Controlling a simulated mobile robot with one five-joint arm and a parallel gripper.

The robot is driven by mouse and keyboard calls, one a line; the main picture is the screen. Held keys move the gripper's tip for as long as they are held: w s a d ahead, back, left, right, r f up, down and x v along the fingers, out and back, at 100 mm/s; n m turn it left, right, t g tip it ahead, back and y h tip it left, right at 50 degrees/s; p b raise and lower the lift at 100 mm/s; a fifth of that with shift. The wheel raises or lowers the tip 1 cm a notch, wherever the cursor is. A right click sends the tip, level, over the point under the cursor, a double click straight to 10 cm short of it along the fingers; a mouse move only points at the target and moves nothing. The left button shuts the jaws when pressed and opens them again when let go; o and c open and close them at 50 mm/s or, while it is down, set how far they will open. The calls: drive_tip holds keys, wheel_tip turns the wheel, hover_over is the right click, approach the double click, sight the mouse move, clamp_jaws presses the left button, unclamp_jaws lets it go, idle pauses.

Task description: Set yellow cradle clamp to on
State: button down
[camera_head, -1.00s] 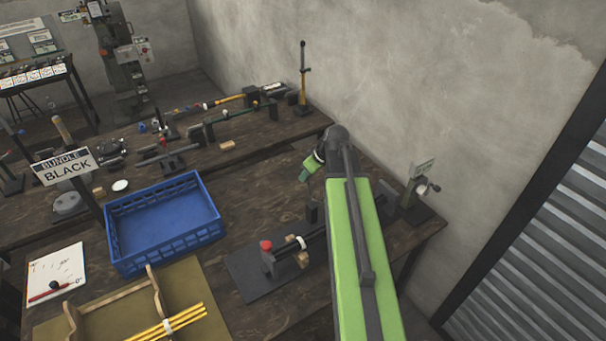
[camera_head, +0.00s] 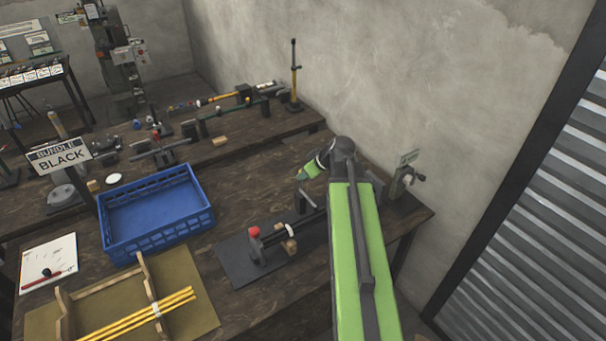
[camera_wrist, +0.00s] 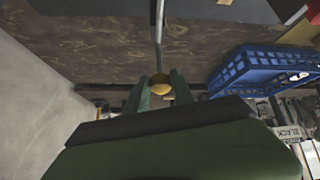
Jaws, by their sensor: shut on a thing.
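My gripper (camera_head: 301,176) is above the near bench, at the far side of a dark fixture plate (camera_head: 240,272). In the wrist view its two green fingers (camera_wrist: 159,90) are shut around a yellow-brass knob (camera_wrist: 160,86) at the end of a thin metal rod (camera_wrist: 158,35). The head view is too small to show the knob. A black fixture with a red knob (camera_head: 254,232) stands on the plate. Yellow rods (camera_head: 140,317), banded in white, lie across a wooden cradle (camera_head: 150,285) at the lower left. I cannot tell which part is the yellow cradle clamp.
A blue crate (camera_head: 155,240) stands left of the fixture; it also shows in the wrist view (camera_wrist: 255,75). A "BUNDLE BLACK" sign (camera_head: 60,155) is left of it. A small device (camera_head: 400,180) sits at the right bench end. The wall (camera_head: 400,70) is close behind.

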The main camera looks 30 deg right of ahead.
drive_tip(key=shift+s+f, duration=0.2)
drive_tip(key=shift+s, duration=0.1)
drive_tip(key=c, duration=1.1)
unclamp_jaws()
drive_tip(key=shift+r, duration=0.1)
drive_tip(key=shift+w, duration=0.1)
